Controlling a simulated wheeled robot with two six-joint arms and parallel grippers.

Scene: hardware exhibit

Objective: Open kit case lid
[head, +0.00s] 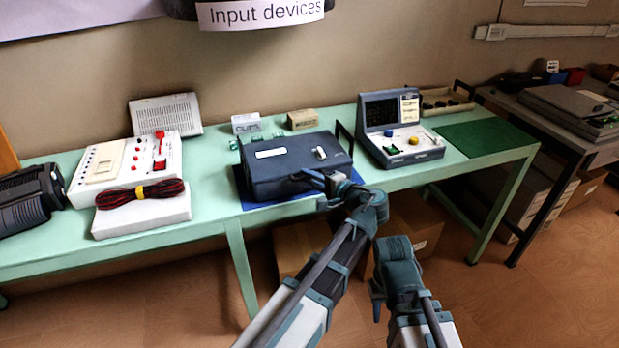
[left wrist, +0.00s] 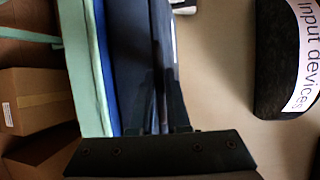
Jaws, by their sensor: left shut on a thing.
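The kit case (head: 290,180) is a dark blue-grey box with a white label on top, standing on a blue mat (head: 262,203) on the green table. Its lid (head: 297,150) looks down in the head view. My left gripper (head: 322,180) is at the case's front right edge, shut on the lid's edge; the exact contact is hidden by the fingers. In the left wrist view the case (left wrist: 130,60) stands sideways before the gripper (left wrist: 157,130). My right gripper (head: 378,300) hangs in front of the table, apart from the case; its jaws are unclear.
A white panel device with red and black cables (head: 140,195) is left of the case. A dark console with a screen (head: 400,130) stands close to its right. Small boxes (head: 302,119) are behind it. A green mat (head: 485,137) lies bare at the right. Cardboard boxes (head: 300,245) sit below.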

